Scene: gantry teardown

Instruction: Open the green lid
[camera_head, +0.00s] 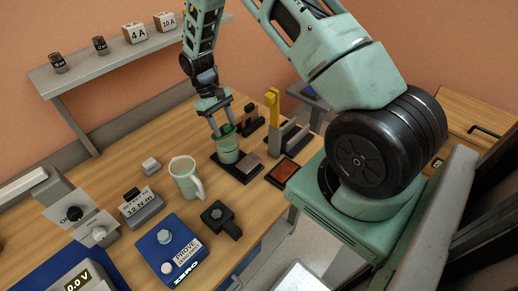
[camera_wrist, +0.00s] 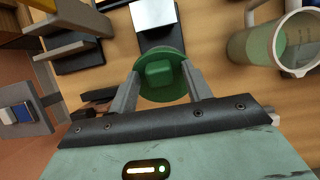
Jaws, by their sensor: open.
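The green lid (camera_wrist: 162,74) is round with a squarish raised knob. It shows in the wrist view between the two fingers of my gripper (camera_wrist: 158,88). In the head view the lid sits on a green jar (camera_head: 228,150), which stands on a dark base on the workbench. My gripper (camera_head: 213,122) points down over the jar there. Its fingers are open, one on each side of the lid's knob. I cannot tell whether they touch it. The lid's far details are partly hidden by the fingers in the head view.
A yellow-handled lever (camera_head: 273,107) stands to the right. A blue device (camera_head: 167,250) and a black knob block (camera_head: 217,216) are nearer the bench's front. A shelf (camera_head: 120,55) is behind.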

